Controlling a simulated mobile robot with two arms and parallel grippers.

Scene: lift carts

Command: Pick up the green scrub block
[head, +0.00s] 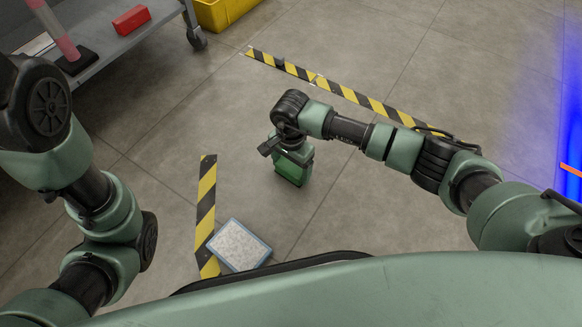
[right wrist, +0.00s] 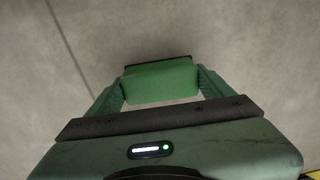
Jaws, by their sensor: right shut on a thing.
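The green scrub block (right wrist: 160,82) shows in the right wrist view between the two green fingers of my right gripper (right wrist: 161,88). A dark strip runs along its far edge. My right gripper is shut on the block. In the head view, my right gripper (head: 293,172) points down over the grey floor, and its green merges with the block, so the block's outline there is hard to tell. The exact gap to the floor cannot be told. My left arm is at the left of the head view; its gripper is not in view.
A grey cart (head: 120,45) at the upper left carries a red block (head: 131,19) and a pink-and-white post (head: 58,32). A yellow bin (head: 222,12) stands behind. A blue-edged speckled pad (head: 239,246) lies beside striped floor tape (head: 206,205). Floor around the gripper is clear.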

